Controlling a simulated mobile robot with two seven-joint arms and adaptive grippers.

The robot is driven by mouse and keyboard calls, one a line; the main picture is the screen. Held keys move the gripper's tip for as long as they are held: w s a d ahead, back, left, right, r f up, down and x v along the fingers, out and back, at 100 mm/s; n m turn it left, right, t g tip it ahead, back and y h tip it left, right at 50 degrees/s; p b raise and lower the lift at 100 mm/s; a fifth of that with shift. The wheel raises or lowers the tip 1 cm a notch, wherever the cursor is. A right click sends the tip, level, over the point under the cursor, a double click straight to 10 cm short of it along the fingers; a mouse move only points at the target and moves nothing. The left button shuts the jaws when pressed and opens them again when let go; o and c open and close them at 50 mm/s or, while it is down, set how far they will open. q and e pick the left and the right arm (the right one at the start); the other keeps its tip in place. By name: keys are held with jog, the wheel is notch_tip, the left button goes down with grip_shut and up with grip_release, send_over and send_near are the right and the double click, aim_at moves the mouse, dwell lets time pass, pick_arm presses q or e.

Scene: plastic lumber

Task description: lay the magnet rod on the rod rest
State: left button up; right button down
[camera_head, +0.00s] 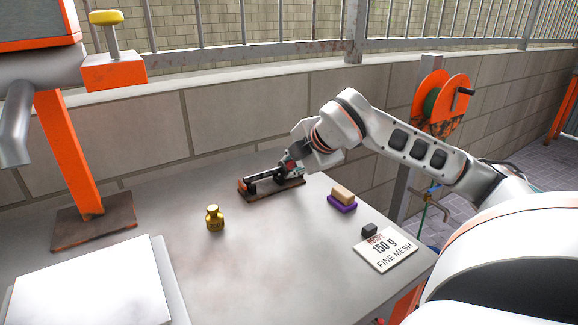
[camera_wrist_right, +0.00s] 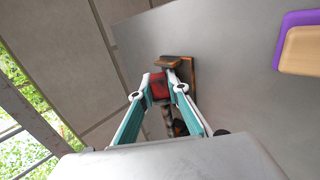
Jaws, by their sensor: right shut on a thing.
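The rod rest (camera_head: 290,190) is a low brown base with dark supports and an orange end, lying near the back of the grey table. My right gripper (camera_head: 289,168) is over its right part, and its fingers are shut on the magnet rod. In the right wrist view, the magnet rod's dark red part (camera_wrist_right: 159,88) sits between the fingertips (camera_wrist_right: 160,82). The rod rest (camera_wrist_right: 194,70) shows just beyond and beneath them. Whether the rod touches the supports cannot be told, as the fingers hide much of it. My left gripper is not in view.
A brass weight (camera_head: 215,218) stands in front of the rest. A tan block on a purple base (camera_head: 342,200) and a "150 g FINE MESH" card (camera_head: 386,250) lie to the right. An orange stand (camera_head: 75,160) and a white slab (camera_head: 90,285) are at left.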

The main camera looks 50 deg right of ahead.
jog(key=shift+s+f, duration=0.1)
jog(key=shift+f, duration=0.4)
jog(key=c, duration=1.9)
grip_release()
jog(key=shift+f, duration=0.15)
jog(key=shift+r, duration=0.2)
jog(key=shift+r, duration=0.1)
jog(key=shift+v, duration=3.9)
jog(key=shift+r, duration=0.1)
